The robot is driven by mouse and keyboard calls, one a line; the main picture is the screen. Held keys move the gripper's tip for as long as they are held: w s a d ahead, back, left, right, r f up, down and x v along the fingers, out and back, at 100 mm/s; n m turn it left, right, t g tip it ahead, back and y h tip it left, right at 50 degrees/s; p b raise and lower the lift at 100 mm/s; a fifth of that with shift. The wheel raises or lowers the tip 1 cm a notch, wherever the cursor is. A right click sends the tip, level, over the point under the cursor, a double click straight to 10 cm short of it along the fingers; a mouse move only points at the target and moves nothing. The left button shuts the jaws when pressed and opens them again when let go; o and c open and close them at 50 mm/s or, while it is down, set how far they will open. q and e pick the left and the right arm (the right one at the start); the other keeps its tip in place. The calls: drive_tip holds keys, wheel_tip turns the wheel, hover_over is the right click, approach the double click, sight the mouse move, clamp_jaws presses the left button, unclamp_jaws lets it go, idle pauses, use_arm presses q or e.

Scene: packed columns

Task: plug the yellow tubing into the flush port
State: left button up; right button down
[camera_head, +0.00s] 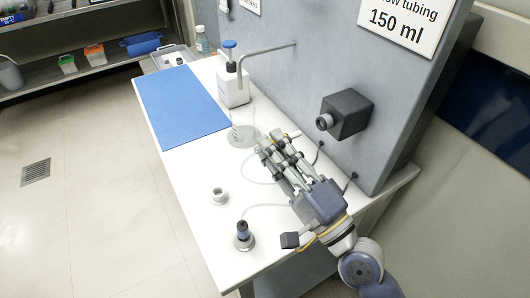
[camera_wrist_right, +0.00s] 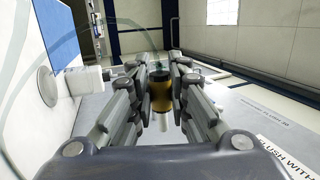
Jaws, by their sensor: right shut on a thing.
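In the head view, the fingers hide the connector. A black box with a round grey nozzle (camera_head: 345,114) sticks out from the grey panel, right of the gripper and apart from it. I cannot tell whether this is the flush port. A sign (camera_head: 400,23) on the panel reads "...ow tubing 150 ml". My left gripper is not in view.
A white ring (camera_head: 219,196) and a dark-topped plug on a round base (camera_head: 243,236) stand left of my gripper. A blue mat (camera_head: 180,103) lies clear.

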drive_tip(key=shift+w+d+f, duration=0.1)
drive_tip(key=shift+w+d, duration=0.3)
drive_tip(key=shift+d, duration=0.05)
drive_tip(key=shift+w+d+b, duration=0.4)
drive_tip(key=shift+d, duration=0.15)
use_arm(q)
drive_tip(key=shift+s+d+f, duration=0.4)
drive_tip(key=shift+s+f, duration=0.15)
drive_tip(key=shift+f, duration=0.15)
use_arm(e)
drive_tip(key=shift+w+d, duration=0.25)
drive_tip(key=shift+d, duration=0.15)
use_arm(q)
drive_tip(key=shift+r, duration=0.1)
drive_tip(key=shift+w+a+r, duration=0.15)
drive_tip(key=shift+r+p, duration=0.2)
drive_tip(key=shift+p, duration=0.1)
use_arm(e)
drive_tip(key=shift+r, duration=0.2)
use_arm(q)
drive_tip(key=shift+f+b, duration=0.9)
use_arm(e)
drive_tip(key=shift+w+d, duration=0.5)
drive_tip(key=shift+d, duration=0.2)
drive_tip(key=shift+w+d, duration=0.45)
drive_tip(key=shift+d, duration=0.2)
drive_tip(key=c, duration=1.4)
unclamp_jaws()
drive_tip(key=shift+c, duration=0.2)
